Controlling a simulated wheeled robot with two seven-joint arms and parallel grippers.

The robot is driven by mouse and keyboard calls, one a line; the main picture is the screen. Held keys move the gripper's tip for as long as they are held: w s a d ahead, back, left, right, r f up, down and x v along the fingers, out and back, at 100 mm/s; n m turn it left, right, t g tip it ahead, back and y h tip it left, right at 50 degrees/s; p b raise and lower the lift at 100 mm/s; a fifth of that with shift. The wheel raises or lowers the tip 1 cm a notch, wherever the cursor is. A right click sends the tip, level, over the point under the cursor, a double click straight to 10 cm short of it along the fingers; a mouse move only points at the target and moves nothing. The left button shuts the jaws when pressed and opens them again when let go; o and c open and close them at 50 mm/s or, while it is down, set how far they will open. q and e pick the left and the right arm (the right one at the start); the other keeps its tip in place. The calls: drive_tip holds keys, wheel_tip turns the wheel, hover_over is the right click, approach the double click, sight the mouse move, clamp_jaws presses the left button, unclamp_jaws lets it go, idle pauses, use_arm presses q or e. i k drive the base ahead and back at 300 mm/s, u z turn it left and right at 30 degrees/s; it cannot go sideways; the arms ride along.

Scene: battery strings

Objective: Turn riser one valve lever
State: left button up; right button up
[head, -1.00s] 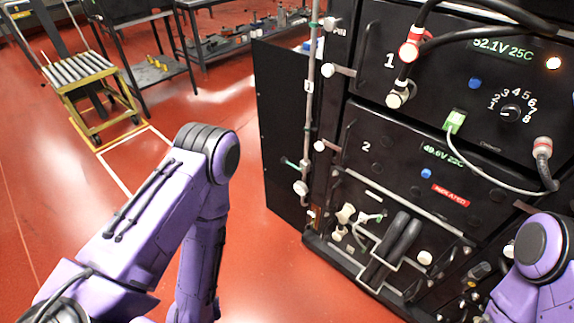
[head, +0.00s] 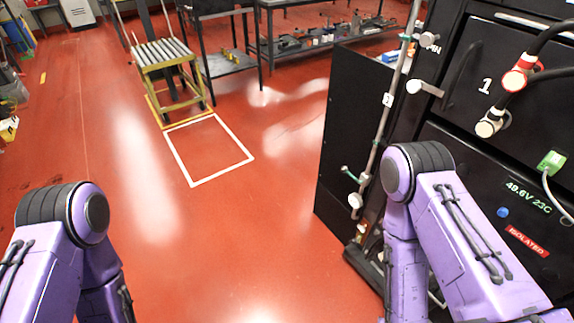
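Riser one is a thin grey vertical pipe (head: 378,135) with a small white tag marked 1 (head: 388,99), beside the black cabinet's left side. A small lever with a green end (head: 348,172) sticks out to the left low on the pipe. A round white knob (head: 355,201) sits just below it. My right arm's purple elbow stands right of the lever in the picture and hides the cabinet's lower part. My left arm is at the left edge, far from the riser. Neither gripper is in view.
The black cabinet (head: 478,65) fills the right side, with cables and an ISOLATED label (head: 527,241). A dark side panel (head: 345,125) stands behind the riser. A yellow roller stand (head: 170,80) and metal tables (head: 228,62) are at the back. Red floor is open at centre left.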

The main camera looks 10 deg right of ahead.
sight(343, 170)
drive_tip(key=u, duration=0.15)
drive_tip(key=i, duration=4)
drive_tip(key=z, duration=4.7)
